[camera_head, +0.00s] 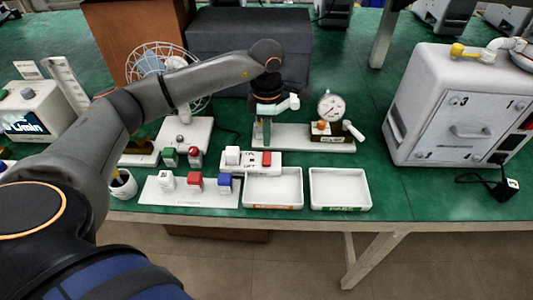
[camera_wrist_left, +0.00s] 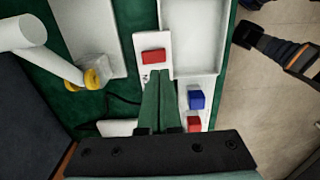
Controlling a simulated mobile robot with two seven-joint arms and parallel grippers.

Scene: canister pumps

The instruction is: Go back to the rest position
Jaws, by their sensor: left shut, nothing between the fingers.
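My left gripper (camera_head: 265,143) hangs from the grey arm that reaches in from the left. Its green fingers (camera_wrist_left: 158,75) are together with nothing between them, pointing down. They are behind the white switch box (camera_head: 239,163), and in the left wrist view their tips show just beside its red button (camera_wrist_left: 153,55). I cannot tell whether they touch the box. My right gripper is not in view.
A white stand with a dial gauge (camera_head: 331,106) is right of the gripper. In front are a red-labelled tray (camera_head: 288,202), a PASS tray (camera_head: 355,202), and a plate with white, red and blue blocks (camera_head: 213,203). A large white machine (camera_head: 455,105) stands right.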

